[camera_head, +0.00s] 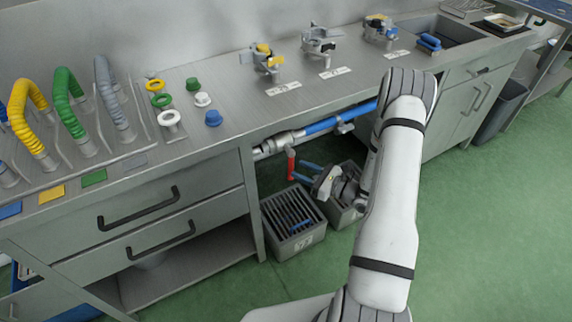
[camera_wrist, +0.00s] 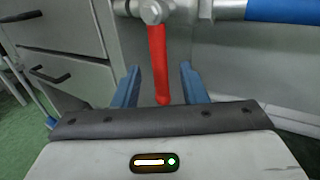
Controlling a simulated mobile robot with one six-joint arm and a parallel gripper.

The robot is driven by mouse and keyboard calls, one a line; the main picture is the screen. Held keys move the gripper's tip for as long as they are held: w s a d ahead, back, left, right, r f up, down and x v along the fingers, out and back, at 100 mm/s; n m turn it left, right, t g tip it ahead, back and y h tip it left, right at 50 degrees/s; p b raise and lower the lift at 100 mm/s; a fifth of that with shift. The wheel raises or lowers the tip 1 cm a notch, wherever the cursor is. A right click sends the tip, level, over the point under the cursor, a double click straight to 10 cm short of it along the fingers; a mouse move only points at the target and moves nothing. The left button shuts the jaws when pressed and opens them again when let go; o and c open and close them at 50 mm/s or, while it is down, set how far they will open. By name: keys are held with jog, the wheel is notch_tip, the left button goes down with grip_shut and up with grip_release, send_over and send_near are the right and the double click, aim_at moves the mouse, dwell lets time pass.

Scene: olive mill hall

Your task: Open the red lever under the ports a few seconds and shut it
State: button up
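The red lever (camera_head: 291,162) hangs down from a metal valve on the pipe under the counter, crosswise to the pipe. In the wrist view the lever (camera_wrist: 158,60) points down from the valve body (camera_wrist: 152,12). My gripper (camera_head: 308,168) is open, with its two blue fingers to the right of the lever in the head view. In the wrist view my gripper (camera_wrist: 160,66) has the lever's lower end in the gap between its fingers, with space visible on both sides. The ports (camera_head: 265,60) stand in a row on the counter above.
A blue pipe section (camera_head: 326,122) runs right from the valve. A slotted grey crate (camera_head: 293,228) and another grey crate (camera_head: 340,212) stand on the floor below my gripper. Drawers (camera_head: 150,205) close off the left side. Green floor is free at the right.

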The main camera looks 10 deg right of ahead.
aim_at(291, 166)
jog(key=x, duration=0.6)
jog(key=shift+w+a, duration=0.1)
jog(key=shift+a, duration=0.05)
grip_shut()
jog(key=shift+a, duration=0.1)
dwell(0.3)
